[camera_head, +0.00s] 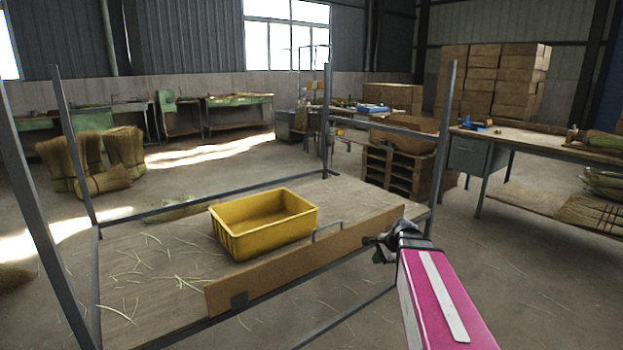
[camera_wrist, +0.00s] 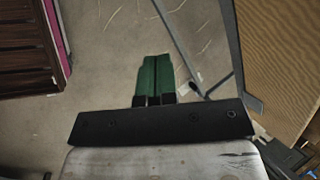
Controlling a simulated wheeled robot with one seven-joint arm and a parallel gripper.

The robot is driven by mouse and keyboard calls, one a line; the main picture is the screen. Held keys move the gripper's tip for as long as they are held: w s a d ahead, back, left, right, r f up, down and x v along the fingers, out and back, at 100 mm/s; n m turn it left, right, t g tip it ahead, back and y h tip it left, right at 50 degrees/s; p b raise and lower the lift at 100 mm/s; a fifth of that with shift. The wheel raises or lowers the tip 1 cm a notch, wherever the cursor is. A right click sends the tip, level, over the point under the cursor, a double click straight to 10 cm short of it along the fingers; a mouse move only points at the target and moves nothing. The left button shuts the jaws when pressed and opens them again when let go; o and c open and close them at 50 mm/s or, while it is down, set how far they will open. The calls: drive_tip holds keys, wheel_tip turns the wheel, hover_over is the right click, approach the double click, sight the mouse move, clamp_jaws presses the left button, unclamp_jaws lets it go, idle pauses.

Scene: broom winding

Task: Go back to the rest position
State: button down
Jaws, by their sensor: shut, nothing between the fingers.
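My gripper (camera_head: 375,243) is at the end of my pink arm, right of the cart and close to the right end of its wooden front board (camera_head: 290,262). In the wrist view its two green fingers (camera_wrist: 155,62) lie together, shut and empty, above the concrete floor. The yellow bin (camera_head: 262,236) stands on the cart's deck (camera_head: 170,262), left of my gripper and apart from it. The bin looks empty.
The cart's metal posts (camera_head: 442,145) rise near my gripper. A small metal handle (camera_head: 327,228) shows at the front board. Loose straw lies on the deck. A wooden pallet stack (camera_head: 385,172) and a workbench (camera_head: 540,140) stand behind. Floor at right is mostly clear.

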drive_tip(key=s+a+f+n+g+h, duration=0.2)
drive_tip(key=s+a+f+n, duration=0.1)
drive_tip(key=s+n, duration=0.4)
drive_tip(key=s+a+f+n+g+h, duration=0.1)
drive_tip(key=s+a+f+n+h, duration=0.1)
drive_tip(key=s+n, duration=0.5)
wheel_tip(320, 180, down, 3)
drive_tip(key=shift+s+a+r+g, duration=0.2)
drive_tip(key=shift+s+a+g, duration=0.25)
drive_tip(key=shift+s, duration=0.15)
